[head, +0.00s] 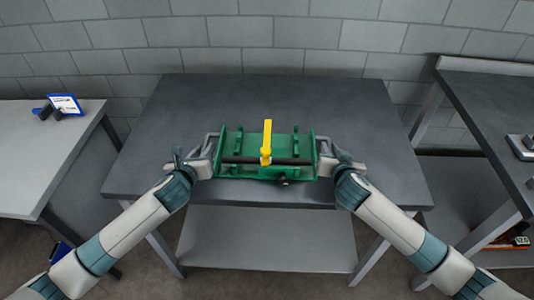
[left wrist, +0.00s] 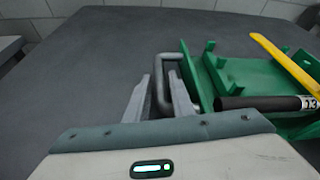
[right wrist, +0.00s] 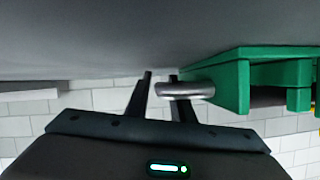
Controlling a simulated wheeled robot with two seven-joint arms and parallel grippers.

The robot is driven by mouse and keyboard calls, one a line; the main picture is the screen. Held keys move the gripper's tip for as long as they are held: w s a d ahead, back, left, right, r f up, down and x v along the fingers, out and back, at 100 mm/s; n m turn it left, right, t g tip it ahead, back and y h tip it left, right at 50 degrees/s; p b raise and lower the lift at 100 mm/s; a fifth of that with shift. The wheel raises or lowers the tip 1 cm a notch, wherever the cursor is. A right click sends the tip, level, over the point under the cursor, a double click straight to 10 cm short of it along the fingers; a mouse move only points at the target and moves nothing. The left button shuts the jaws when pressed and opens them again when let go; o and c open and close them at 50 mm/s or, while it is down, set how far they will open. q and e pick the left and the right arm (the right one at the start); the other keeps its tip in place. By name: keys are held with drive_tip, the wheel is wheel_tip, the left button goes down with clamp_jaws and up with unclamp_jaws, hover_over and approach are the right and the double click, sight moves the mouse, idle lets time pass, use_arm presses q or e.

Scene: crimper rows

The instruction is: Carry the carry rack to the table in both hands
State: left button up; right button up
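The green carry rack (head: 229,169) is at the near middle of the grey table (head: 290,95), level, with grey loop handles at its two ends. A black bar (head: 243,160) and a yellow lever (head: 266,142) lie across it. My left gripper (head: 203,160) is at the left handle; in the left wrist view its fingers (left wrist: 158,85) close on either side of the handle bar. My right gripper (head: 330,160) is at the right handle; in the right wrist view its fingers (right wrist: 161,80) straddle that bar. I cannot tell whether the rack touches the tabletop.
A lighter table (head: 45,160) with a blue-and-white item (head: 65,104) stands at the left. A dark bench (head: 500,110) stands at the right. The table behind the rack is clear, up to a block wall. A lower shelf (head: 265,240) shows beneath the table.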

use_arm(q)
drive_tip(key=shift+c, duration=0.6)
use_arm(e)
drive_tip(key=shift+c, duration=0.6)
use_arm(q)
clamp_jaws()
use_arm(e)
clamp_jaws()
use_arm(q)
drive_tip(key=shift+r, duration=0.15)
use_arm(e)
drive_tip(key=shift+w+r, duration=0.1)
drive_tip(key=shift+r, duration=0.05)
